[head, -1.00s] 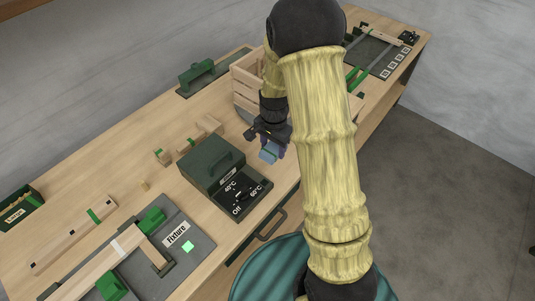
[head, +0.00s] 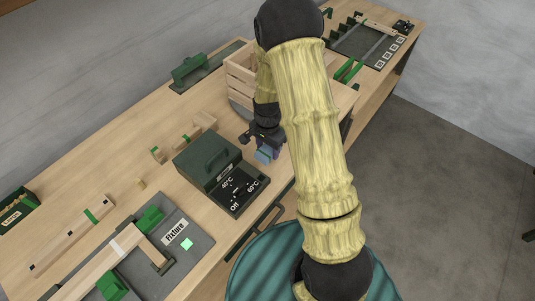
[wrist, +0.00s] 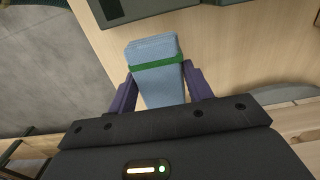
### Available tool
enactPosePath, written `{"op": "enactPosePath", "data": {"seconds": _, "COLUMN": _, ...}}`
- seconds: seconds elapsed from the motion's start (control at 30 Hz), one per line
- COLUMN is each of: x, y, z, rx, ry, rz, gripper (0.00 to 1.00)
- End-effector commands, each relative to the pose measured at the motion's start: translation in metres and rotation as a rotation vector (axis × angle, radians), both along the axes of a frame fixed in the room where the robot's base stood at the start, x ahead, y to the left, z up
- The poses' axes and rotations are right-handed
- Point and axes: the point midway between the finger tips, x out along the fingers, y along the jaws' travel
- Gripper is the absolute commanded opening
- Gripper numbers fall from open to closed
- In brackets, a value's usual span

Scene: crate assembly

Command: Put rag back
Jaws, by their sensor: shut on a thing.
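The rag (wrist: 155,70) is a folded light-blue cloth with a green band around it. My gripper (wrist: 158,88) is shut on it, with one purple finger on each side in the wrist view. In the head view the rag (head: 264,155) hangs below my gripper (head: 268,147), over the worktop between the dark heater box and the wooden crate. Whether it touches the worktop I cannot tell. My arm hides part of the bench behind it.
The dark green box with temperature marks (head: 208,160) stands left of my gripper. A slatted wooden crate (head: 240,77) stands behind it. The fixture board (head: 190,222) with a clamped beam lies at the front left. Bare worktop (head: 120,150) shows at the back left.

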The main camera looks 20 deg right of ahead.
Motion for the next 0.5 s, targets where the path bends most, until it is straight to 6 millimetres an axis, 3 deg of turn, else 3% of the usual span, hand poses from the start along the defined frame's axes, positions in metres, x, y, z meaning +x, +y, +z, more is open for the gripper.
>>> {"op": "enactPosePath", "data": {"seconds": 0.33, "x": 0.0, "y": -0.001, "z": -0.003, "rx": 0.001, "ry": -0.001, "rz": -0.001, "gripper": 0.32}}
{"op": "enactPosePath", "data": {"seconds": 0.5, "x": -0.001, "y": 0.0, "z": -0.021, "rx": 0.0, "ry": 0.003, "rz": -0.001, "gripper": 0.32}}
